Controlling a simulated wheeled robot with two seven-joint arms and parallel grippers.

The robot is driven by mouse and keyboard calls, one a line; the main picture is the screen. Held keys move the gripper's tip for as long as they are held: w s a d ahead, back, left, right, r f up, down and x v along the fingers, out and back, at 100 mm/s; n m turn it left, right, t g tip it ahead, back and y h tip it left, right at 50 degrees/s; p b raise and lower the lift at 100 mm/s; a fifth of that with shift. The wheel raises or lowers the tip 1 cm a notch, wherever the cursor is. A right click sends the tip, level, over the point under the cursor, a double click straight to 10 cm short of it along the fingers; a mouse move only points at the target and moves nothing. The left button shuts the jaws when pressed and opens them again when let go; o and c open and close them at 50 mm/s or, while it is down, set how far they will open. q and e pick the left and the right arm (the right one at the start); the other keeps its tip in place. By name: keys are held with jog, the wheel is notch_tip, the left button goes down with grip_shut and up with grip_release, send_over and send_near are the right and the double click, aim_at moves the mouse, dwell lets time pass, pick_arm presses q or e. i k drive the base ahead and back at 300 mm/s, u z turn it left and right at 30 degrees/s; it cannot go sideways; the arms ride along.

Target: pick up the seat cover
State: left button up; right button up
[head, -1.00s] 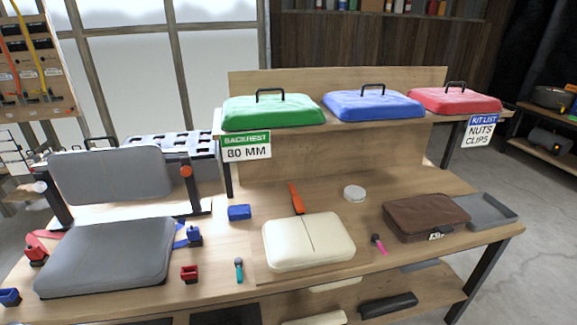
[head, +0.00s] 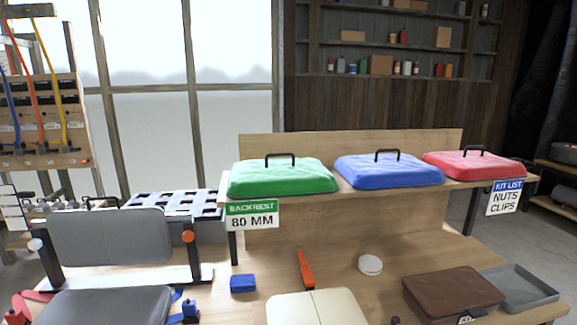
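Three padded covers with black handles lie in a row on the raised shelf (head: 350,198): a green one (head: 280,179), a blue one (head: 388,171) and a red one (head: 474,165). On the bench below lie a cream cushion-like pad (head: 315,307) with a centre seam and a brown pad (head: 453,295) with a small tag. A grey seat pad (head: 105,306) and upright grey backrest (head: 108,237) stand at left. The cream pad and grey seat are cut off by the lower picture edge. I cannot tell which one is the seat cover. Neither of my grippers is in view.
A green "BACKREST 80 MM" sign (head: 252,216) and a blue-topped "KIT LIST" sign (head: 504,198) hang at the shelf ends. An orange tool (head: 305,270), a white round tub (head: 370,265), a blue block (head: 243,283) and a grey tray (head: 520,288) occupy the bench.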

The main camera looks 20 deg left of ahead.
aim_at(248, 179)
jog(key=i, duration=1.05)
jog(key=u, duration=0.05)
